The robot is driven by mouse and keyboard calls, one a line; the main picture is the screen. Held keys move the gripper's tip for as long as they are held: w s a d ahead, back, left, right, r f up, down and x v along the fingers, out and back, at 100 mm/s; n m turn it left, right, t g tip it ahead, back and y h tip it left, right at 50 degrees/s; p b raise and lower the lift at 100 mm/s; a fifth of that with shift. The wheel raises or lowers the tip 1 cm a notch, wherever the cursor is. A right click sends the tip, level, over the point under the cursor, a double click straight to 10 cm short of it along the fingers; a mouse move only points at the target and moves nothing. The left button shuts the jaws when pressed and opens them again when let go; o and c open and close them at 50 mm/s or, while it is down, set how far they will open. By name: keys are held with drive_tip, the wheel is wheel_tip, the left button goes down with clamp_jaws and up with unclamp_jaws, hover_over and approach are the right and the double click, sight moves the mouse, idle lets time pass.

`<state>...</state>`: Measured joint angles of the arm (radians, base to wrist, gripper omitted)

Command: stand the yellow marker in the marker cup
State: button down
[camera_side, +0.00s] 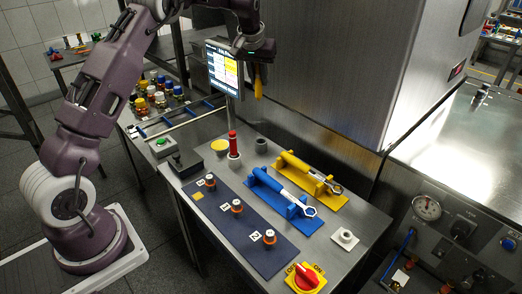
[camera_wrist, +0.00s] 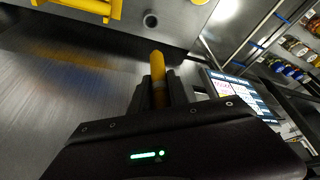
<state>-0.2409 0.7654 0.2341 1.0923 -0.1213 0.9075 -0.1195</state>
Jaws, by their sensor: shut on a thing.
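The yellow marker (camera_side: 258,88) hangs about upright below my gripper (camera_side: 257,63), high above the back of the bench. In the wrist view the yellow marker (camera_wrist: 158,72) sticks out between the two dark fingers of my gripper (camera_wrist: 159,92), which is shut on it. A small grey round cup (camera_side: 261,145), likely the marker cup, stands on the bench below the marker and apart from it. The grey cup also shows in the wrist view (camera_wrist: 151,19), beyond the marker's tip, with a dark opening.
A red upright piece (camera_side: 233,144) in a light base and a yellow disc (camera_side: 219,146) stand left of the cup. Yellow (camera_side: 312,175) and blue (camera_side: 284,195) tool holders lie to its right. A screen (camera_side: 223,70) is close left of my gripper; a steel cabinet (camera_side: 320,60) rises behind.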

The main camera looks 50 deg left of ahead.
drive_tip(key=shift+m, duration=0.5)
drive_tip(key=f, duration=1.3)
drive_tip(key=w+f, duration=0.1)
drive_tip(key=f, duration=0.6)
drive_tip(key=shift+f, duration=0.15)
drive_tip(key=c, duration=1.3)
unclamp_jaws()
drive_tip(key=shift+o, duration=0.2)
